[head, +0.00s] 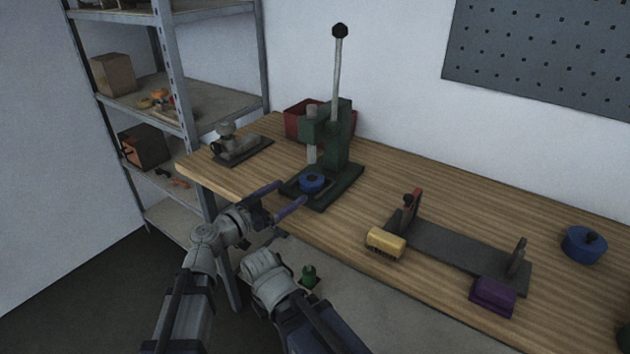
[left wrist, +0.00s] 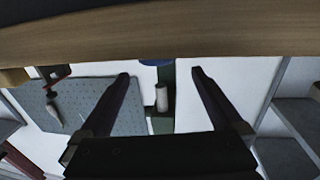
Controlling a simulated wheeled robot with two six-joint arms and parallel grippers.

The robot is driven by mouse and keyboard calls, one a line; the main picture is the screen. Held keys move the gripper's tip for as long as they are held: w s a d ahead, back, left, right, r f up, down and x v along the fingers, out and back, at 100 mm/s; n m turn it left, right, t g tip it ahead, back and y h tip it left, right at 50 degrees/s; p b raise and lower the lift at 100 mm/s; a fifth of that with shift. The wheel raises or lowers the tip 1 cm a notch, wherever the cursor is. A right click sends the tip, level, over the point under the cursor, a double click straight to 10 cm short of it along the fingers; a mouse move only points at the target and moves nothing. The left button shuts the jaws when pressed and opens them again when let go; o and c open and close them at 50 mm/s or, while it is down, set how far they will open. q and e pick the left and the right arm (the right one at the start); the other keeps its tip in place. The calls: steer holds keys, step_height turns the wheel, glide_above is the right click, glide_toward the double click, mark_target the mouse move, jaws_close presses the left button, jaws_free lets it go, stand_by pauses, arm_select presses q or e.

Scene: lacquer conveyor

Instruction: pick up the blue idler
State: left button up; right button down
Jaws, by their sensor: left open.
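The blue idler (head: 312,182) is a short blue round piece on the dark green base of the lever press (head: 341,150), below its grey ram. My left gripper (head: 292,192) is open and empty, at the table's front edge, its two fingers pointing at the idler from the front left. The fingertips look close to the idler; I cannot tell if they touch it. In the left wrist view, turned upside down, a sliver of the idler (left wrist: 157,62) shows beyond the gap between the open fingers (left wrist: 159,73); the table edge hides the rest.
A second blue round piece with a dark knob (head: 583,245) stands far right. A dark fixture (head: 450,250) with a yellow block (head: 386,242) and purple block (head: 493,295) is right of the press. A grey clamp (head: 240,148) and red bin (head: 300,121) stand near it.

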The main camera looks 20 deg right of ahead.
mark_target(303, 185)
arm_select(q)
steer(key=shift+x, duration=3.8)
steer(key=shift+s+f, duration=0.1)
steer(key=shift+s, duration=0.1)
steer(key=c, duration=1.4)
steer(key=shift+s+a+r+p, duration=0.2)
steer(key=shift+a+r+p, duration=0.15)
steer(key=shift+r+p, duration=0.2)
steer(key=shift+s+a+r+p, duration=0.25)
steer(key=shift+a+r+p, duration=0.15)
steer(key=shift+r+p, duration=0.15)
steer(key=s+a+r+p, duration=0.5)
steer(key=s+a+r, duration=0.1)
steer(key=a, duration=0.4)
steer(key=shift+a+p, duration=0.3)
steer(key=shift+p, duration=0.1)
